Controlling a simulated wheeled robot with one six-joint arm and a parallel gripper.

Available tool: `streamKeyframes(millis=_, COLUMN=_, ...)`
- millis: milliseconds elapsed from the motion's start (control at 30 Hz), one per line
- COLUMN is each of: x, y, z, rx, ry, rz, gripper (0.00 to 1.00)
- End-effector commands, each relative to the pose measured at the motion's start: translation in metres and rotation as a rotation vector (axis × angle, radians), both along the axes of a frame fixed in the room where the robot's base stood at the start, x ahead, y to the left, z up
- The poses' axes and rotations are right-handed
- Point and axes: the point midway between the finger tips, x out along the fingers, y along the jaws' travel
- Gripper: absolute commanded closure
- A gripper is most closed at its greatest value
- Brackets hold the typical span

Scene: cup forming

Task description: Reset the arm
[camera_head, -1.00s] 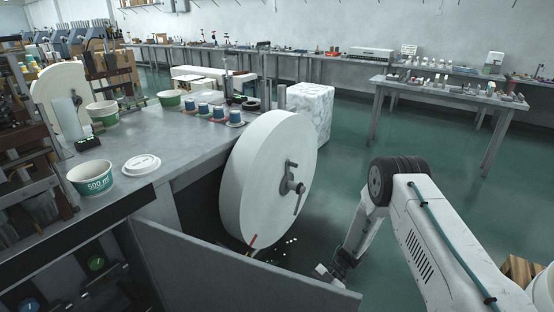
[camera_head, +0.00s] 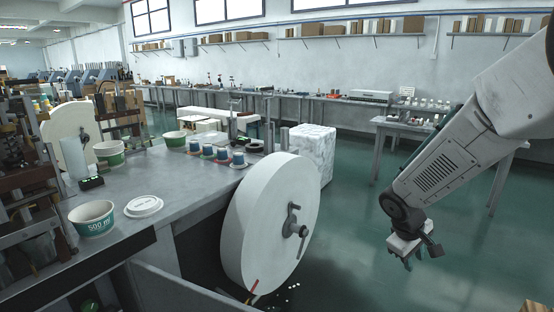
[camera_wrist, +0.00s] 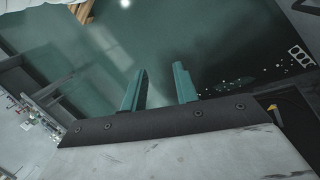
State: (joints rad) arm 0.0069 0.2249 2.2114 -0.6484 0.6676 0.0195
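My arm (camera_head: 440,165) reaches in from the right edge of the head view and bends down at the wrist. My gripper (camera_head: 412,264) hangs at its end above the open green floor, right of the big white paper roll. In the wrist view the two teal fingers of my gripper (camera_wrist: 160,80) stand apart with only floor between them. The gripper holds nothing and touches nothing.
The large white roll (camera_head: 262,222) stands beside the grey machine table (camera_head: 165,200), which carries paper cups (camera_head: 92,217) and a white lid (camera_head: 145,206). A wrapped white block (camera_head: 312,155) stands behind. White scraps (camera_wrist: 265,72) lie on the floor.

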Motion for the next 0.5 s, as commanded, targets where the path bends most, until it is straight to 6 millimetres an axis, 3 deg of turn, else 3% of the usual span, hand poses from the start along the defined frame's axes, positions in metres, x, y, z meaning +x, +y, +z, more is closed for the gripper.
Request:
streamKeyframes(millis=33, x=-0.025, y=0.001, z=0.019, rx=0.012, ry=0.014, rz=-0.065, gripper=0.70)
streamKeyframes(millis=200, x=-0.110, y=0.015, z=0.063, rx=0.086, ry=0.091, rz=-0.265, gripper=0.70)
streamKeyframes(millis=500, x=-0.235, y=0.060, z=0.114, rx=0.290, ry=0.155, rz=-0.465, gripper=0.70)
